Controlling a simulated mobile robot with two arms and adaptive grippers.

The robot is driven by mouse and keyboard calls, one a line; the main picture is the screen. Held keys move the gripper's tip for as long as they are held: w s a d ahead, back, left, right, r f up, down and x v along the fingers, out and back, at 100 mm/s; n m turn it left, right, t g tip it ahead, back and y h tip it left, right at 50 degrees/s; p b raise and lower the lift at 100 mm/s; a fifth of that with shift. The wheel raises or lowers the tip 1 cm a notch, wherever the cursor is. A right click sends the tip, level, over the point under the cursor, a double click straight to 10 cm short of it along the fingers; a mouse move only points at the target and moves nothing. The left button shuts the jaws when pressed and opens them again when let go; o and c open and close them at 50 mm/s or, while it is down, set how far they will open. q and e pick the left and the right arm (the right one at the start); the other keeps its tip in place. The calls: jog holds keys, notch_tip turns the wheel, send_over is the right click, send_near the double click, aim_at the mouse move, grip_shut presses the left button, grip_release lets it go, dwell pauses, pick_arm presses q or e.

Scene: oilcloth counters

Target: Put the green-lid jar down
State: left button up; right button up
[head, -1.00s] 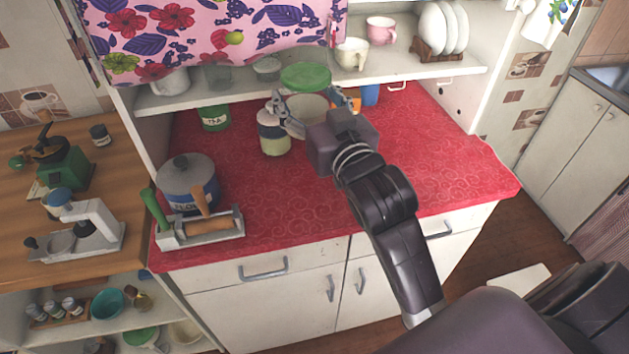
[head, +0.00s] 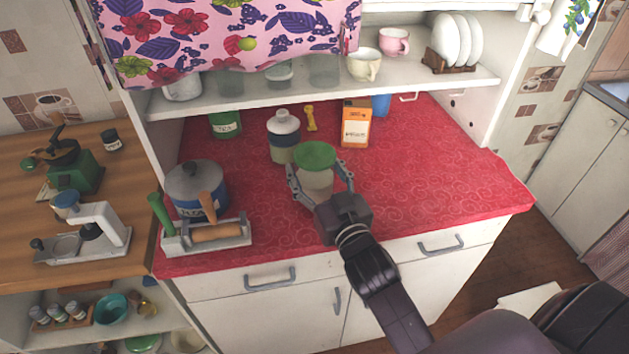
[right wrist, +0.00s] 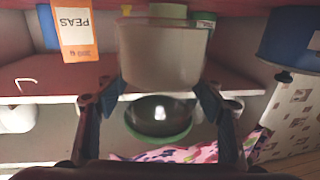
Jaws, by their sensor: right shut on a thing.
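The green-lid jar (head: 315,183) has a round green lid (head: 315,155) and a pale body. It stands upright between the fingers of my right gripper (head: 318,176), over the middle of the red counter (head: 420,180). The gripper is shut on its body from the front. I cannot tell whether its base touches the counter. My left gripper is not in view.
A white-lid jar (head: 284,143) stands close behind left. An orange box (head: 355,122), yellow item (head: 310,118), blue cup (head: 381,105) and green tin (head: 226,124) stand farther back. A lidded blue pot (head: 190,200) is left. The counter's right side is clear. A shelf (head: 300,101) overhangs the back.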

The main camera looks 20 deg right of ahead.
jog(key=shift+f, duration=1.6)
jog(key=shift+f, duration=0.1)
jog(key=o, duration=1.8)
jog(key=shift+f, duration=0.15)
jog(key=shift+c, duration=0.2)
